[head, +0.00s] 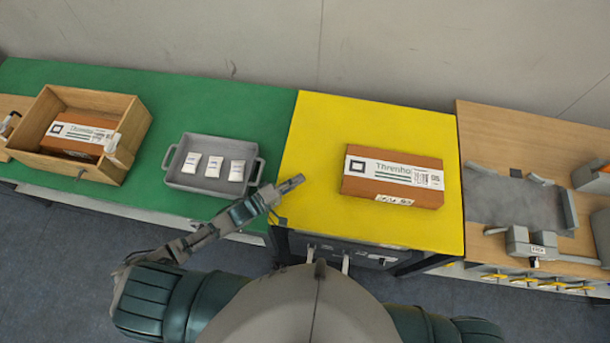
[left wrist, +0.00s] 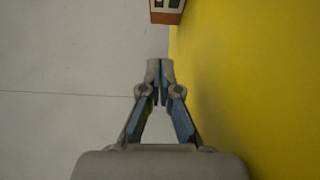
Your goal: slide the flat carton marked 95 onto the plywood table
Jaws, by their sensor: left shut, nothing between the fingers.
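The flat orange-brown carton (head: 393,177) has a white label with a barcode and a small number that looks like 95. It lies flat on the yellow table (head: 310,215), right of its middle. The plywood table (head: 485,265) adjoins the yellow one on the right. My left gripper (head: 291,183) is shut and empty over the yellow table's left part, pointing right, with a clear gap to the carton. The left wrist view shows its closed fingertips (left wrist: 160,68) and a corner of the carton (left wrist: 167,14) ahead. My right gripper is not in view.
A grey fixture (head: 520,203) with low walls and a device (head: 530,245) stand on the plywood table. On the green table (head: 235,100) are a grey tray (head: 212,146) with small white packets and a wooden crate (head: 50,165) holding another carton. The yellow surface between gripper and carton is clear.

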